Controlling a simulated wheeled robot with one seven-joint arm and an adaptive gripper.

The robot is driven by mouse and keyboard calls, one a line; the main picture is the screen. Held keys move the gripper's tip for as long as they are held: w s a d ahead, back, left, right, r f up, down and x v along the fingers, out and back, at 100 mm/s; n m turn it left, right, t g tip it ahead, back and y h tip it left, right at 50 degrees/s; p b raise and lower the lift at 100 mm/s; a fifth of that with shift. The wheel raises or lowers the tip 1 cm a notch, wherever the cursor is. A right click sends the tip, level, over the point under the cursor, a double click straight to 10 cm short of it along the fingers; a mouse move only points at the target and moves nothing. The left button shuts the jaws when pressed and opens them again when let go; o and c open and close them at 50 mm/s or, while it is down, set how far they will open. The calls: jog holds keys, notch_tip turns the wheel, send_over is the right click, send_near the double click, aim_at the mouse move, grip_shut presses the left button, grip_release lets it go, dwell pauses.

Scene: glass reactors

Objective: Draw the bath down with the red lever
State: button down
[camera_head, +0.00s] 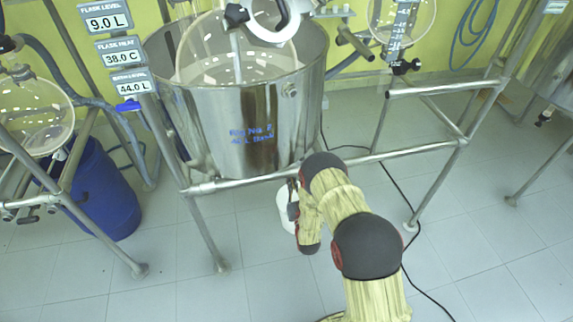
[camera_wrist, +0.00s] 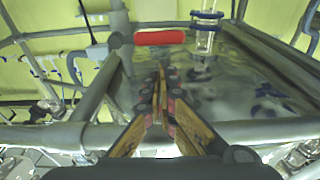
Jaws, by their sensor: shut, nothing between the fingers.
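The red lever (camera_wrist: 160,37) shows in the wrist view as a short horizontal bar just beyond and above my fingertips. It is not visible in the head view. My gripper (camera_wrist: 160,75) is shut and empty, its fingers pointing toward the lever with a gap between them; I see no contact. The steel bath (camera_head: 245,125) stands in a metal frame in the head view, with blue lettering on its front and a glass flask (camera_head: 240,60) inside. The bath level display (camera_head: 132,84) reads 44.0 L. My arm reaches toward the bath's lower front.
A frame rail (camera_head: 330,165) runs across below the bath; a rail (camera_wrist: 270,130) also crosses the wrist view. A glass tube with blue rings (camera_wrist: 205,32) stands right of the lever. A blue drum (camera_head: 100,195) stands left. A black cable (camera_head: 400,190) lies on the tiled floor.

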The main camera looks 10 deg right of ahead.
jog(key=w+r+b, duration=0.1)
jog(key=w+b, duration=0.2)
jog(key=w, duration=0.6)
jog(key=shift+w+r, duration=0.3)
jog(key=shift+r, duration=0.05)
jog(key=shift+a+f+n, duration=0.1)
jog(key=shift+f+n, duration=0.1)
jog(key=shift+n, duration=0.2)
